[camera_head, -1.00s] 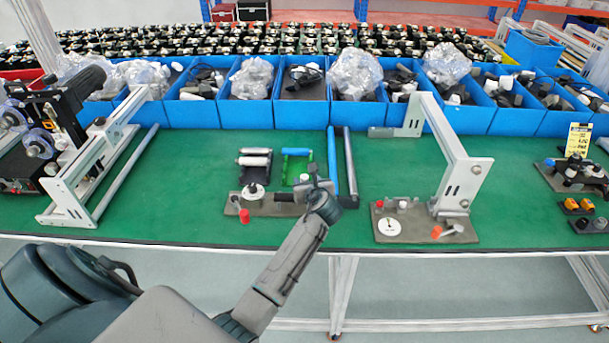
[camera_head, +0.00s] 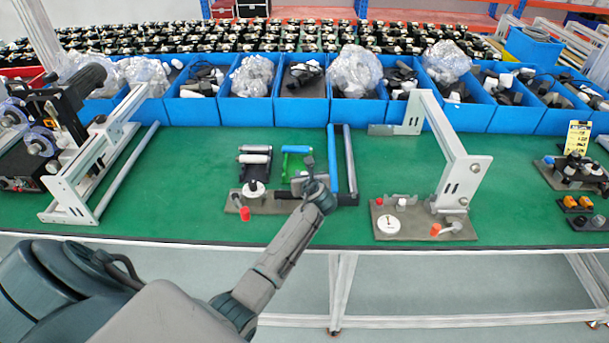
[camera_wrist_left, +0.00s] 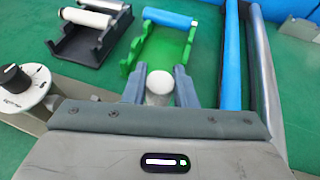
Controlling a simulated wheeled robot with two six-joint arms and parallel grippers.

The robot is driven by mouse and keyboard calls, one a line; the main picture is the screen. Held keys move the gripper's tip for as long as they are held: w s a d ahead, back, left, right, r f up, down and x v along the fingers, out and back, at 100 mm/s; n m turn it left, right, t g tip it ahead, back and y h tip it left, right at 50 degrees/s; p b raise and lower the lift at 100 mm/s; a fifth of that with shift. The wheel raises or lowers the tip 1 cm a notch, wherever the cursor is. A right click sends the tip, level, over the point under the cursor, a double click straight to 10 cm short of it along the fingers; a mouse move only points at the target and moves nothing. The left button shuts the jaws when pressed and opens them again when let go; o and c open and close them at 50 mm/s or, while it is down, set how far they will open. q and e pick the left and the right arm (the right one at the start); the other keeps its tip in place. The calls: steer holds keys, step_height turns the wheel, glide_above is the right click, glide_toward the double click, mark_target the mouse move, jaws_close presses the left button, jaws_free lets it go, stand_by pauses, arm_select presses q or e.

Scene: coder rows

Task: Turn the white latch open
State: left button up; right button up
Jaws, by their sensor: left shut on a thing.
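My left gripper (camera_head: 305,178) reaches over the back right part of the left grey board (camera_head: 268,207). In the left wrist view my left gripper (camera_wrist_left: 159,88) has its fingers on both sides of a white round-topped piece, which looks like the white latch (camera_wrist_left: 159,82). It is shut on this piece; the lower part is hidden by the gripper. In the head view the gripper covers the latch. A white dial with a black knob (camera_wrist_left: 20,85) is to the left of the gripper on the same board. My right gripper is not in view.
A green holder with a blue roller (camera_wrist_left: 160,48) and a black holder with white rollers (camera_wrist_left: 92,30) lie just behind. Blue and grey bars (camera_head: 342,160) run close on the right. A red knob (camera_head: 245,214) is at the board's front. Blue bins (camera_head: 245,111) line the back.

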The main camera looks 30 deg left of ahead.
arm_select(q)
steer(key=shift+n+g+y, duration=0.3)
steer(key=shift+n+g, duration=0.1)
steer(key=n+g+y, duration=0.1)
steer(key=n+g, duration=0.1)
steer(key=shift+w+n+g+y, duration=0.1)
steer(key=shift+n+g+y, duration=0.3)
steer(key=shift+n+g+y+b, duration=0.4)
steer(key=shift+n+g+b, duration=0.05)
steer(key=shift+n+g, duration=0.45)
steer(key=n+g+b, duration=0.2)
steer(key=n+g, duration=0.1)
steer(key=g, duration=0.1)
steer(key=shift+f+n+y, duration=0.1)
steer(key=shift+n+y, duration=0.2)
steer(key=shift+y, duration=0.1)
steer(key=n+g+h+b, duration=0.1)
steer(key=n+g+b, duration=0.3)
steer(key=g+b, duration=0.1)
steer(key=shift+f, duration=0.1)
steer(key=shift+n+g+h+b, duration=0.6)
steer(key=shift+n+g+b, duration=0.5)
steer(key=shift+b, duration=0.15)
steer(key=shift+r+n+g+h+b, duration=0.2)
steer(key=shift+n+g+h+b, duration=0.15)
steer(key=shift+n+b, duration=0.45)
steer(key=shift+g+h+b, duration=0.25)
steer(key=shift+g+b, duration=0.1)
steer(key=shift+b, duration=0.25)
